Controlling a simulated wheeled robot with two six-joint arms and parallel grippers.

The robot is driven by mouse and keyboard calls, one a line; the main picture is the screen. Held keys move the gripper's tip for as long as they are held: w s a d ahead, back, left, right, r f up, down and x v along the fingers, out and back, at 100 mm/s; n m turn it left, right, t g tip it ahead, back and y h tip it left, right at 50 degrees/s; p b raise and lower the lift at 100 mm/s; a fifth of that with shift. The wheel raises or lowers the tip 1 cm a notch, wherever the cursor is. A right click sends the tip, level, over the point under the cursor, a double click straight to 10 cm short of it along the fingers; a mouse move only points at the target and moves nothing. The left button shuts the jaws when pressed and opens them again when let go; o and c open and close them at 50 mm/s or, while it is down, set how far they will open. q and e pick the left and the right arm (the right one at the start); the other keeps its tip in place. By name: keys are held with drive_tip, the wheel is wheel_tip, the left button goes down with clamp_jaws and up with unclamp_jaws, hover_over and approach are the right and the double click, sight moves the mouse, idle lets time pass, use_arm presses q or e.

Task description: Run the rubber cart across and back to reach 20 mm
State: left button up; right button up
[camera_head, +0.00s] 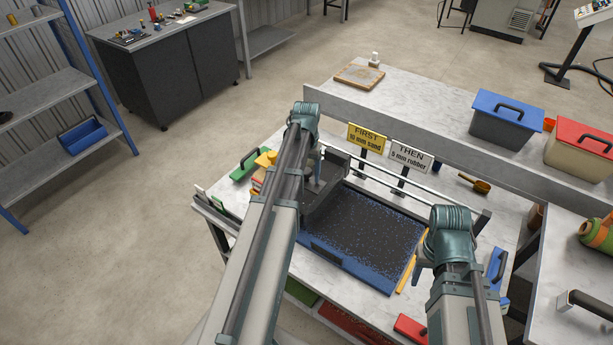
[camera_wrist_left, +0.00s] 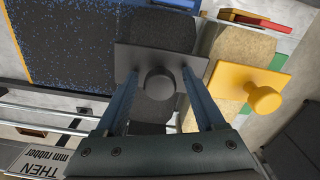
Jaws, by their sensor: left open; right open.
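The black rubber cart (camera_head: 340,163) stands at the left end of the tray (camera_head: 345,260), whose bed is black with blue specks. In the left wrist view the cart's black plate and round knob (camera_wrist_left: 157,84) lie between the two fingers of my left gripper (camera_wrist_left: 158,76). The fingers are spread, with the knob between them; contact is not clear. In the head view my left gripper (camera_head: 317,178) is partly hidden by its arm. My right gripper (camera_head: 418,268) is open and empty by the tray's right side. The rubber depth cannot be read.
A yellow sand cart knob (camera_wrist_left: 264,98) sits beside the black cart. A yellow sign (camera_head: 368,139) reads "FIRST 10 mm sand", a grey sign (camera_head: 408,160) "THEN 5 mm rubber". Metal rails (camera_head: 376,170) run behind the tray. Lidded blue (camera_head: 505,122) and red (camera_head: 580,150) bins stand at right.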

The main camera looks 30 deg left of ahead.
use_arm(q)
clamp_jaws()
idle(1.4)
